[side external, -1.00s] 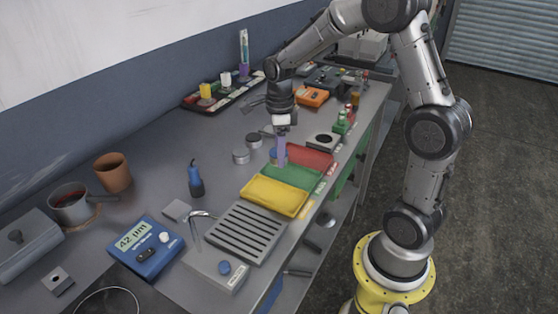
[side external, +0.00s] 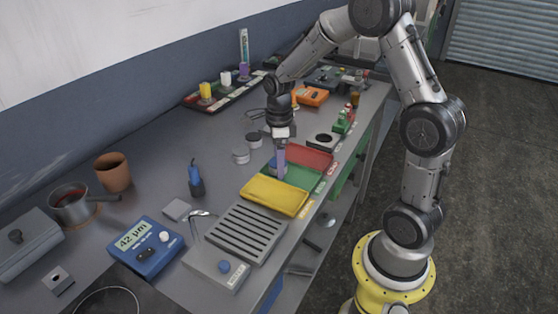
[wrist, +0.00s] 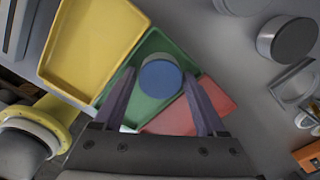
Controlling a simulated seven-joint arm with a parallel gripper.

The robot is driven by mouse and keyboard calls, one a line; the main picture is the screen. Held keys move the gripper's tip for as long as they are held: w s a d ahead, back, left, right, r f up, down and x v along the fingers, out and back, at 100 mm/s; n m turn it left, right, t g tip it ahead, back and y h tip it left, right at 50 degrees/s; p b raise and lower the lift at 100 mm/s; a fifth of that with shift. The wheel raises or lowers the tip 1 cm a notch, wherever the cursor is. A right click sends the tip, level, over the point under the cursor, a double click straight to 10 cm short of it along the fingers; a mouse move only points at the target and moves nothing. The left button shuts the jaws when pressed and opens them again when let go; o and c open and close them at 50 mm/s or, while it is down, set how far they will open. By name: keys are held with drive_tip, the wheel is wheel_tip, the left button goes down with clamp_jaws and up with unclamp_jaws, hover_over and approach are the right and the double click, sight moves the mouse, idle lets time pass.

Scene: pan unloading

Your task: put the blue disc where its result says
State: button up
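The blue disc (wrist: 160,78) shows between the two purple fingers of my gripper (wrist: 160,75) in the wrist view, with the fingertips at its sides. I cannot tell whether the disc touches the tray floor. The yellow tray (side external: 275,196) and red tray (side external: 306,157) flank the green one. A blue gauge (side external: 146,247) reads 42 µm. The tray labels are too small to read.
Two grey cylinders (side external: 240,156) stand behind the trays. A slotted grey rack (side external: 246,233) lies in front of the yellow tray. A blue-handled tool (side external: 195,180) stands upright on the bench. The bench between it and the cylinders is clear.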

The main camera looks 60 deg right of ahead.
drive_tip(key=shift+r, duration=0.1)
wheel_tip(320, 180, up, 12)
drive_tip(key=s+a+r+n+t, duration=0.1)
drive_tip(key=s+a+n, duration=0.3)
drive_tip(key=n, duration=0.5)
drive_tip(key=s+a+r+n+t, duration=0.1)
drive_tip(key=s+a+n, duration=0.3)
drive_tip(key=s+n, duration=0.4)
drive_tip(key=s+a+r+n+t, duration=0.1)
drive_tip(key=s+a+n+t, duration=0.2)
drive_tip(key=s+n, duration=0.3)
drive_tip(key=shift+s+a+n+t, duration=0.15)
drive_tip(key=shift+a+n+t, duration=0.2)
drive_tip(key=shift+n, duration=2.55)
drive_tip(key=shift+r, duration=0.1)
